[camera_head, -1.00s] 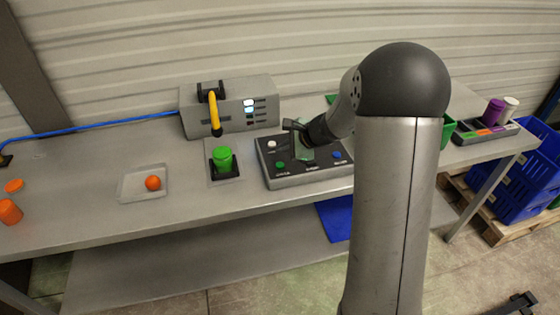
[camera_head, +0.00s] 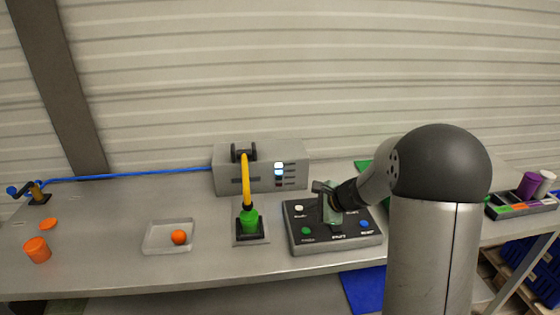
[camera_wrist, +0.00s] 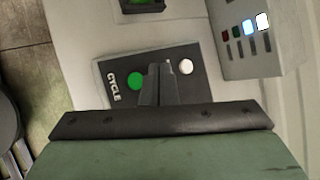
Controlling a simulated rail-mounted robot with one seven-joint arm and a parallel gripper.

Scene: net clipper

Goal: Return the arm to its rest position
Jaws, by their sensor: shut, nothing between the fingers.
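My gripper (camera_head: 318,188) is over the left part of the dark control panel (camera_head: 297,222), with its fingers shut and nothing between them. In the wrist view the shut fingers (camera_wrist: 158,72) lie between a green button (camera_wrist: 135,81) marked CYCLE and a white button (camera_wrist: 186,67). I cannot tell whether the fingertips touch the panel. My arm comes in from the right and hides part of the panel. A blue button (camera_head: 364,224) shows at the panel's right.
A grey machine (camera_head: 225,181) with lit indicators stands behind. A clear tray (camera_head: 160,241) holds an orange ball (camera_head: 179,237). An orange cup (camera_head: 37,250) stands at left.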

